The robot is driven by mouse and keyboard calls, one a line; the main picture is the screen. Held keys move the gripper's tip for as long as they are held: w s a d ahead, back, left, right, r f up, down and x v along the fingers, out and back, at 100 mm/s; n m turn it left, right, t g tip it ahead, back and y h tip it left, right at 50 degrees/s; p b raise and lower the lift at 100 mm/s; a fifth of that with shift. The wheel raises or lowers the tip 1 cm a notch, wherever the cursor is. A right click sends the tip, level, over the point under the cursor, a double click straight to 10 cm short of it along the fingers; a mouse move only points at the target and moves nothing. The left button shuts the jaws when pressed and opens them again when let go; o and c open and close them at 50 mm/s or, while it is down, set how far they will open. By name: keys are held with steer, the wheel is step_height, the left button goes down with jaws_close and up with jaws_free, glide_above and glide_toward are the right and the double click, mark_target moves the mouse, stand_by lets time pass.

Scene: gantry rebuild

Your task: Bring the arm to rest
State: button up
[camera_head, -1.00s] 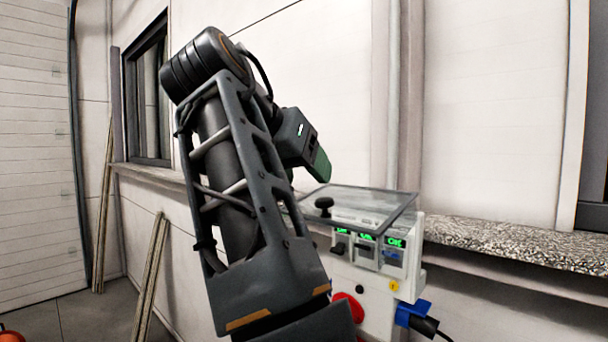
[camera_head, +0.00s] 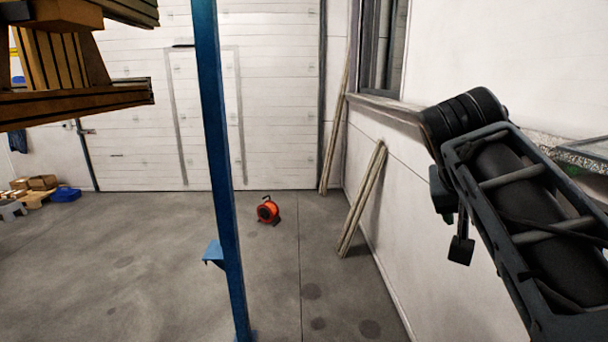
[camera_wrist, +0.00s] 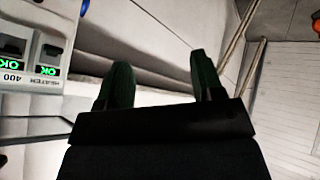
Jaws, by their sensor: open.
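My arm stands at the right of the head view, folded at its elbow. My gripper (camera_head: 461,244) shows partly there, hanging beside the arm near the white wall. In the wrist view my gripper (camera_wrist: 161,85) has its two green fingers apart with nothing between them. The white control box (camera_wrist: 35,55) with green OK displays is at the upper left of the wrist view, apart from the fingers.
A blue post (camera_head: 222,170) stands left of centre, with loaded wooden shelving (camera_head: 75,103) at upper left. Poles (camera_head: 362,200) lean on the right wall under the window ledge (camera_head: 388,108). An orange reel-like object (camera_head: 267,211) sits on otherwise open floor.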

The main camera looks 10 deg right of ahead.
steer(key=s+a+f+n+y, duration=0.1)
steer(key=a+f, duration=0.3)
steer(key=f, duration=0.5)
steer(key=s+a+f+n+y+b, duration=0.1)
steer(key=a+f, duration=0.4)
steer(key=f, duration=0.5)
steer(key=s+a+f+n+y+b, duration=0.1)
steer(key=a+f+n+y, duration=0.2)
steer(key=f, duration=0.7)
steer(key=shift+a+n+t+y, duration=0.3)
steer(key=shift+a+y, duration=0.45)
steer(key=shift+y, duration=0.15)
